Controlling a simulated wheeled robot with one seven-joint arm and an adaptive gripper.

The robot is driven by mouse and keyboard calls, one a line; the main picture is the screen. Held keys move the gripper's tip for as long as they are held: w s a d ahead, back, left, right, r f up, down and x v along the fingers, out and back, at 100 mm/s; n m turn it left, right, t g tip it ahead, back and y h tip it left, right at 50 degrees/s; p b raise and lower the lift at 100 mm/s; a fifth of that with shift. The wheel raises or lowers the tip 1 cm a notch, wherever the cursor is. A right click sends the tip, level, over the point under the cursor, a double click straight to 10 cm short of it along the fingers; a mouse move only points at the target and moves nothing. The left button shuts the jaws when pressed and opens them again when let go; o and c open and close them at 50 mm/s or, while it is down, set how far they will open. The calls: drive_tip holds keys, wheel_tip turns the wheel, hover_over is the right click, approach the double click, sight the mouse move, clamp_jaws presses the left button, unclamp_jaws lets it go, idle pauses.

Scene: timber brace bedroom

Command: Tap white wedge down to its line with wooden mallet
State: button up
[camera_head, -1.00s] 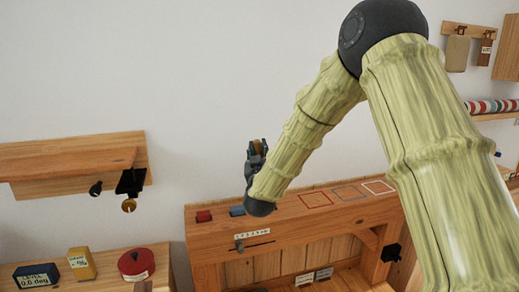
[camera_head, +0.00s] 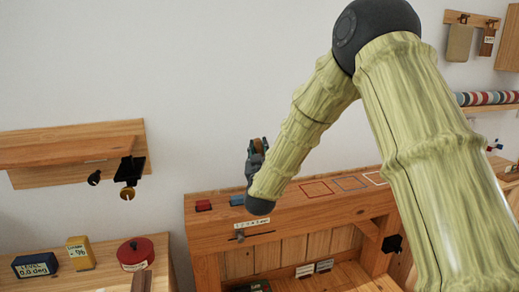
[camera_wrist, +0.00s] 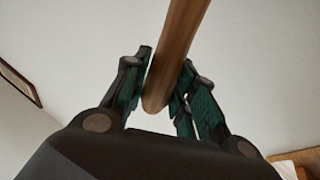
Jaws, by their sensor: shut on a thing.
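My gripper (camera_head: 257,148) is raised above the wooden bench, near its left end. In the wrist view my gripper (camera_wrist: 165,85) is shut on a round brown wooden handle (camera_wrist: 178,50), which runs up out of the frame. I take it to be the mallet's; the head is not visible there. A small brown part of it shows between the fingers in the head view. A red block (camera_head: 203,205) and a blue block (camera_head: 237,200) sit on the bench top (camera_head: 285,207). I cannot make out a white wedge; my arm hides part of the bench.
Red, blue and white outlined squares (camera_head: 376,178) mark the bench top. A numbered scale (camera_head: 252,224) is on its front. A level display (camera_head: 36,265), yellow block (camera_head: 80,252) and red round object (camera_head: 135,253) stand below.

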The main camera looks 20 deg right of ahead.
sight(259, 142)
drive_tip(key=shift+s+r+p, duration=0.1)
drive_tip(key=shift+r+p, duration=0.7)
drive_tip(key=shift+r, duration=1.55)
drive_tip(key=shift+f, duration=0.1)
drive_tip(key=shift+f+b, duration=0.6)
